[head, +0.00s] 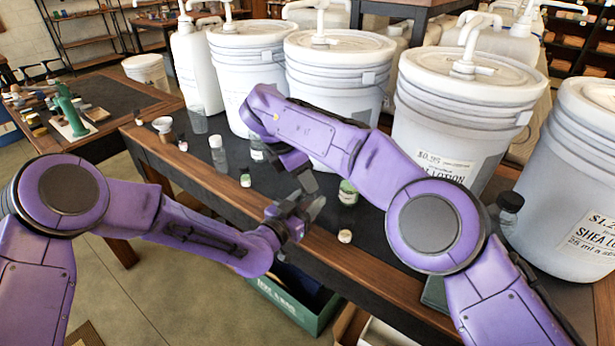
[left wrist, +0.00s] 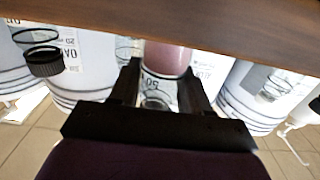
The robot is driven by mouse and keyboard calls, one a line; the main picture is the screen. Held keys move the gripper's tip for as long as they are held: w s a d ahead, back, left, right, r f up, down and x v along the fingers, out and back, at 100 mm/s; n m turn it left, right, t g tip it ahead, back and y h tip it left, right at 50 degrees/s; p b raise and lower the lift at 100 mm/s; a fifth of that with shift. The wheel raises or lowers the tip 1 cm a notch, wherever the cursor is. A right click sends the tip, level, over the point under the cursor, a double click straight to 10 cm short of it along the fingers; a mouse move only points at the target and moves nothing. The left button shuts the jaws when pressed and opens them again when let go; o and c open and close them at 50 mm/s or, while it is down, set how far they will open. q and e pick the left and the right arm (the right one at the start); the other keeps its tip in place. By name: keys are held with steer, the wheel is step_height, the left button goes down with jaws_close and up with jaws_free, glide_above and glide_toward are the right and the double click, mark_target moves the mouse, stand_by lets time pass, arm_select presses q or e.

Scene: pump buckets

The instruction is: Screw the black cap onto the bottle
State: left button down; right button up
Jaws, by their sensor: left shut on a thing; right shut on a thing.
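The bottle cannot be made out in the head view. My right gripper (head: 305,180) is just above and behind the left one, pointing down. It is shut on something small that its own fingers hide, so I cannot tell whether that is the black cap. A separate clear bottle with a black cap (head: 508,202) stands at the right of the table; a ridged black cap (left wrist: 45,61) shows in the left wrist view.
Large white pump buckets (head: 460,110) line the back of the dark-topped table (head: 215,180). Small jars, including a green-labelled one (head: 348,192) and a cream-lidded one (head: 345,236), stand near the grippers. A green crate (head: 290,305) is below the front edge.

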steer(key=shift+d+m, duration=0.15)
steer(key=shift+m, duration=0.35)
arm_select(q)
steer(key=shift+a, duration=0.1)
arm_select(e)
steer(key=o, duration=1)
step_height(320, 180, up, 4)
steer(key=shift+r+g, duration=0.1)
steer(key=shift+g, duration=0.2)
steer(key=shift+s+a, duration=0.25)
steer(key=shift+a, duration=0.1)
steer(key=shift+c, duration=0.4)
